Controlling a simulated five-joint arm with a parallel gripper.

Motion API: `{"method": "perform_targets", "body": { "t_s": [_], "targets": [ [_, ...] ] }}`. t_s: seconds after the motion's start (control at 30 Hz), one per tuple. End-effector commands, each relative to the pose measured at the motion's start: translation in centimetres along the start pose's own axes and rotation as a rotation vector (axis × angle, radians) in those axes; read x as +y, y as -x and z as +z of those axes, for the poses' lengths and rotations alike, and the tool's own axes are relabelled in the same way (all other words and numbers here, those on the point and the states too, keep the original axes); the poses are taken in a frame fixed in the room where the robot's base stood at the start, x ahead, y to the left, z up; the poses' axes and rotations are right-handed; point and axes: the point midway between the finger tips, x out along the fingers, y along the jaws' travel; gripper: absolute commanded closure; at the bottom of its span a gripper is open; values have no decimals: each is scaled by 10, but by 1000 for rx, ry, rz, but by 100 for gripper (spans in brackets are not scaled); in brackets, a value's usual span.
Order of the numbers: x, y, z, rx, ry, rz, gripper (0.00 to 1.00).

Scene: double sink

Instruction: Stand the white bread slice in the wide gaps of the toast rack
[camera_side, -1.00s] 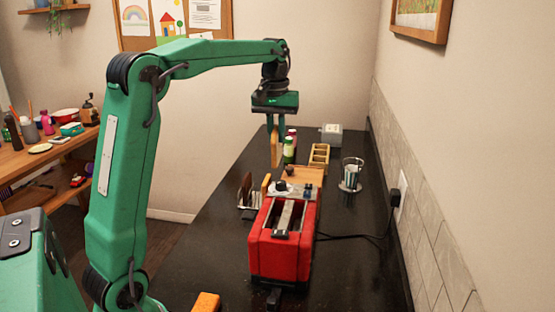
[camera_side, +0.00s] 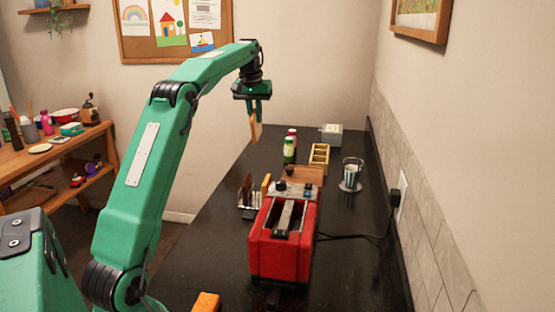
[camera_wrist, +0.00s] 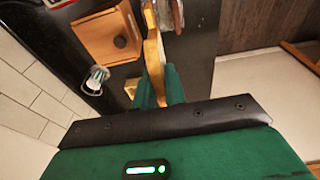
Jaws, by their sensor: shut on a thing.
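My gripper (camera_side: 258,104) is shut on a bread slice (camera_side: 254,127) and holds it upright, high above the far left part of the black counter. In the wrist view the slice (camera_wrist: 153,55) is edge-on between the fingers, with a tan edge; its faces are hard to see. The toast rack (camera_side: 249,206) stands on the counter left of the red toaster, nearer the camera and lower than my gripper. A dark brown slice (camera_side: 246,188) stands in it, and a lighter slice (camera_side: 266,185) stands at its right side. Its gaps are too small to tell apart.
The red toaster (camera_side: 283,252) stands at the front, its cord running right. A divided wooden box (camera_side: 319,155), a green bottle (camera_side: 289,151), a grey box (camera_side: 331,134) and a glass (camera_side: 351,173) stand farther back. The left counter strip is clear.

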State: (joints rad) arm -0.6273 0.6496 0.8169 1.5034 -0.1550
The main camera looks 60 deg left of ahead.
Motion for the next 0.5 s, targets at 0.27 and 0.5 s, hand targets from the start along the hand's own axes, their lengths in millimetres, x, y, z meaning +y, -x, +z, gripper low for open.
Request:
{"method": "perform_targets", "body": {
  "t_s": [0.27, 0.5],
  "targets": [
    [-10, -12, -6, 5, 1, -2, 100],
    [-10, -27, -3, 5, 0, -2, 100]
  ]
}}
